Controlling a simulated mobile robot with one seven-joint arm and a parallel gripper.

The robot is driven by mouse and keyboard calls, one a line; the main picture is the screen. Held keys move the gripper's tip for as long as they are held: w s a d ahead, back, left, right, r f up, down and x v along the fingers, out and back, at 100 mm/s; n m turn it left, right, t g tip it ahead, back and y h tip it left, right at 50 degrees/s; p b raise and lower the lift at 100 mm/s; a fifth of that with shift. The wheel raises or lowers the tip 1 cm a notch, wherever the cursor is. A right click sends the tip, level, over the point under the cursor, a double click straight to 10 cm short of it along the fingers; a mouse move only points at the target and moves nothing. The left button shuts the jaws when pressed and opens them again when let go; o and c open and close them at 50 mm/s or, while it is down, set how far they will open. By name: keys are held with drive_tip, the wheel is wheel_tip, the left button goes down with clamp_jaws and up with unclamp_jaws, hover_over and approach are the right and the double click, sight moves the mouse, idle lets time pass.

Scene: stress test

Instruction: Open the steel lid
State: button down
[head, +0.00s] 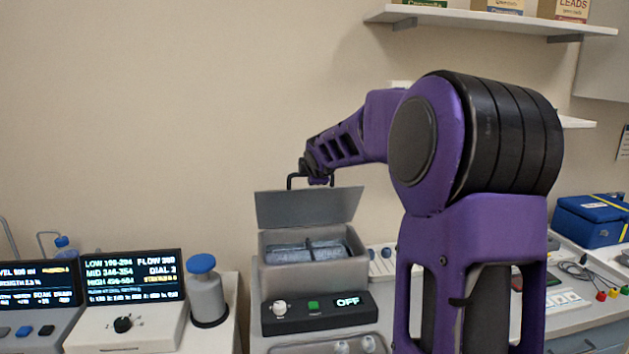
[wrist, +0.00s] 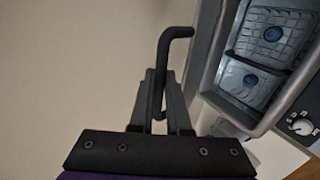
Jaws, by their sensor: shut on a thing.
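The steel lid (head: 308,208) is a flat grey panel standing raised and tilted at the back of a grey steel box (head: 312,250). The box is open, and divided wire-like baskets (head: 305,252) show inside it. My gripper (head: 318,176) is at the lid's top edge, by the dark handle (head: 291,181). In the wrist view my gripper (wrist: 161,100) has its fingers closed around the bent black handle (wrist: 172,48). The open box (wrist: 262,58) lies to the right there, with two basket sections inside.
A control panel reading OFF (head: 317,311), with a knob and green button, is in front of the box. A blue-capped container (head: 206,290) and a display unit (head: 128,300) stand left. A shelf (head: 490,20) hangs above right. A blue case (head: 590,219) sits far right.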

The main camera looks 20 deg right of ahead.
drive_tip(key=w, duration=0.1)
drive_tip(key=w+r+g, duration=0.1)
drive_tip(key=w, duration=0.1)
drive_tip(key=shift+d+r+p, duration=0.3)
drive_tip(key=shift+p, duration=0.1)
drive_tip(key=w+d+r+g, duration=0.1)
drive_tip(key=w+g, duration=0.2)
drive_tip(key=w, duration=0.4)
drive_tip(key=shift+w+d+y+p, duration=0.25)
drive_tip(key=shift+d+y+p, duration=0.15)
drive_tip(key=shift+r, duration=0.15)
drive_tip(key=c, duration=0.9)
unclamp_jaws()
